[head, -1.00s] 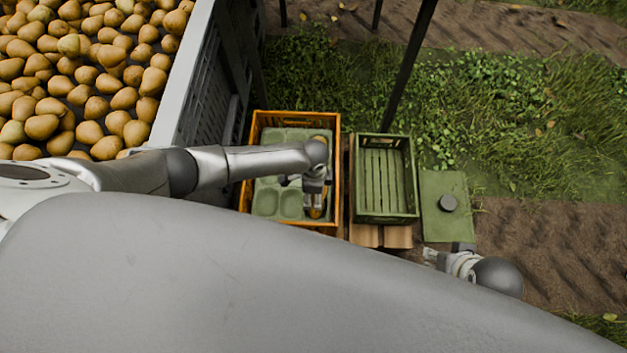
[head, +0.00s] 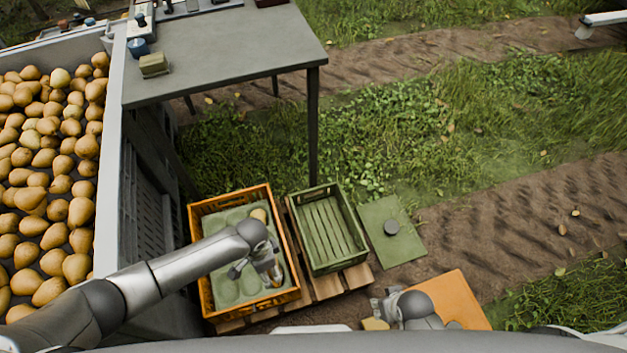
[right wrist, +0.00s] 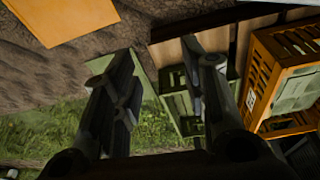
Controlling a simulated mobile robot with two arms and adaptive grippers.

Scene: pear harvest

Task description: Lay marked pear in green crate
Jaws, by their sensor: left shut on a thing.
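My left gripper (head: 268,272) is over the near right part of the orange crate (head: 196,240), shut on a pear (head: 278,274) that is mostly hidden by its fingers. No mark on it can be made out. Another pear (head: 259,215) sits in the green moulded tray (head: 226,290) at the crate's far right. The green crate (head: 325,232) stands just right of the orange crate and is empty. It also shows in the right wrist view (right wrist: 178,103), beyond the fingers. My right gripper (head: 380,306) is low, right of the pallet; its fingers are apart and empty in the right wrist view (right wrist: 158,78).
Both crates stand on a wooden pallet (head: 330,284). A large bin of pears (head: 60,180) and a grey table (head: 225,50) stand behind and left.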

